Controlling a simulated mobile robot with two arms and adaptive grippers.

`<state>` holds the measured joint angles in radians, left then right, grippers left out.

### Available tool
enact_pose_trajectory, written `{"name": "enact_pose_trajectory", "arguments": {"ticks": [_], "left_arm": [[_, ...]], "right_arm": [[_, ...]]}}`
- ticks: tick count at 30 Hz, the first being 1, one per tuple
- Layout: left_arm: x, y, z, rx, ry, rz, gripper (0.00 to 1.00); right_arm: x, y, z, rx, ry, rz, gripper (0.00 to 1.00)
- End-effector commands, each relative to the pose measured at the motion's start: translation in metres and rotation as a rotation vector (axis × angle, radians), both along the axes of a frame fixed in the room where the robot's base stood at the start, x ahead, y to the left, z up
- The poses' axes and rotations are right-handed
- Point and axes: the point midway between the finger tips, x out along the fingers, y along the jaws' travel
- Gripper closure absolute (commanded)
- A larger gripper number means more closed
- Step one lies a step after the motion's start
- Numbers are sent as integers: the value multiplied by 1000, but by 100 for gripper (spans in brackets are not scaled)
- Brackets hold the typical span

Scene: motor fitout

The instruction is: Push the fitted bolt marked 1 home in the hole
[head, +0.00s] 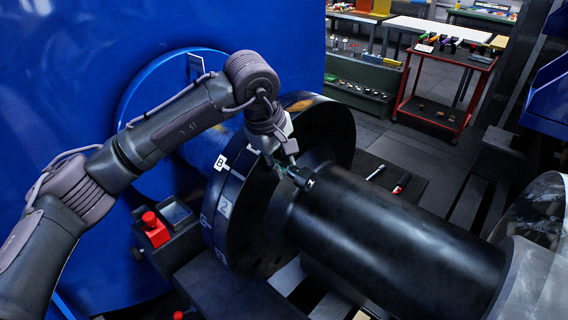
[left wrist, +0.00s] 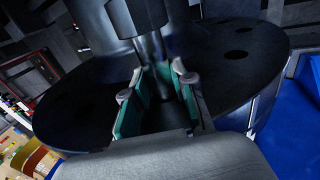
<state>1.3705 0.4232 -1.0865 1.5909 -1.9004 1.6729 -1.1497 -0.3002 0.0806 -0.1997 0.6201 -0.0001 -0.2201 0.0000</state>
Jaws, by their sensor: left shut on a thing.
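The black flange disc (head: 328,125) stands upright on the motor shaft, with white number tags on its rim. One tag reads 3 (head: 220,163) and another 2 (head: 224,208). My left gripper (head: 285,166) is at the near face of the flange, close above the black shaft (head: 390,230). It is shut on a bolt with a dark head (head: 303,180), which bears a small white mark I cannot read clearly. In the left wrist view the green-padded fingers (left wrist: 158,98) are around the bolt's grey shank (left wrist: 150,52). The hole and the bolt's far end are hidden.
A large blue housing (head: 60,90) fills the left. Tools (head: 400,183) lie on a dark mat behind the shaft. A red cart (head: 446,85) and benches stand farther back, with open floor before them.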

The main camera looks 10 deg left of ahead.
Motion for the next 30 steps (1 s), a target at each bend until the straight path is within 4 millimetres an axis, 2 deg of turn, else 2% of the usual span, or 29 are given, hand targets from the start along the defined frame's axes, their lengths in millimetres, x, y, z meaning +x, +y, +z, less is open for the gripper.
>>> {"name": "enact_pose_trajectory", "arguments": {"ticks": [15,16,20,21,30], "left_arm": [[8,10,2,-3,-6,3,100],[8,10,3,-2,-6,2,70],[8,10,2,-2,-5,3,48],[8,10,2,-1,-4,3,45],[7,11,0,2,0,3,45]], "right_arm": [[0,0,-2,0,0,0,28],[0,0,-2,0,0,0,28],[0,0,-2,0,0,0,28],[0,0,-2,0,0,0,28],[0,0,-2,0,0,0,28]]}}
